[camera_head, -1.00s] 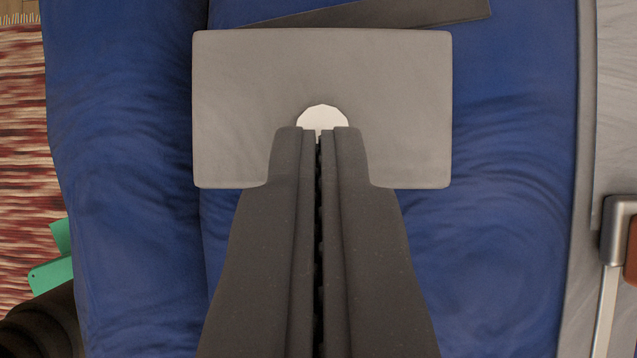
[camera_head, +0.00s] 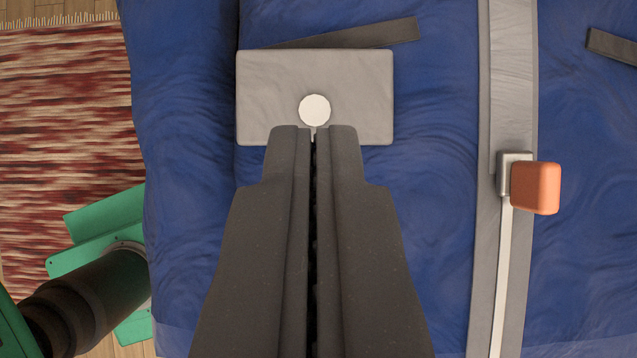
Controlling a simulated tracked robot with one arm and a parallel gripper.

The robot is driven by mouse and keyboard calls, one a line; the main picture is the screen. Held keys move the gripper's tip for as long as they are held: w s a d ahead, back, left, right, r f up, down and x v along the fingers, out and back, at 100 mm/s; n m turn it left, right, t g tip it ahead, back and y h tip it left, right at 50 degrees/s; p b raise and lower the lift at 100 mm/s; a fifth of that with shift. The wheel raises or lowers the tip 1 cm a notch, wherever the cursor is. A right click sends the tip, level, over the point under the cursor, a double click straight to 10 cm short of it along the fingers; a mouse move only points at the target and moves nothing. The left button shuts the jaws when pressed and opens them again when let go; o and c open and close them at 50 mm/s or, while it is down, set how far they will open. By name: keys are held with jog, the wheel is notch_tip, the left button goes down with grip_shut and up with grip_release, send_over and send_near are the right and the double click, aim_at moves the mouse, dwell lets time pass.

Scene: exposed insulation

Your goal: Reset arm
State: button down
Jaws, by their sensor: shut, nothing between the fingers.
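My gripper (camera_head: 314,131) is in the middle of the head camera view, its two dark fingers shut together with nothing between them. Its tips point at a grey rectangular plate (camera_head: 265,95) with a round white disc (camera_head: 314,110) on it, just beyond the fingertips. The gripper appears to hang above the plate, apart from it. The fingers hide part of the plate's lower edge.
The plate lies on a blue quilted surface (camera_head: 430,230). A grey strip (camera_head: 497,90) runs down the right, with a metal bracket, a pale rod and an orange block (camera_head: 536,188). Dark flat strips (camera_head: 350,33) lie beyond the plate. A red patterned rug (camera_head: 60,120) covers the wooden floor at left.

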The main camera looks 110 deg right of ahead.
jog(key=d+r+m+t+p, duration=0.1)
jog(key=d+r, duration=0.2)
jog(key=r, duration=0.3)
jog(key=d+r+m+t+h, duration=0.1)
jog(key=d+r, duration=0.1)
jog(key=r, duration=0.4)
jog(key=d+r+m+t+p, duration=0.1)
jog(key=d+r+t, duration=0.15)
jog(key=r, duration=0.25)
jog(key=s+d+r+m+t+h, duration=0.1)
jog(key=s+r+m+t+h, duration=0.1)
jog(key=r, duration=0.8)
jog(key=s+d+r+m+t+h, duration=0.1)
jog(key=s+r+m+t, duration=0.2)
jog(key=r, duration=0.7)
jog(key=s+d+r+m+t+h, duration=0.1)
jog(key=s+r+m, duration=0.4)
jog(key=r, duration=0.5)
jog(key=shift+d+r+m+t+h+p, duration=0.4)
jog(key=shift+t+h, duration=0.4)
jog(key=shift+t, duration=0.45)
jog(key=shift+s+a, duration=0.1)
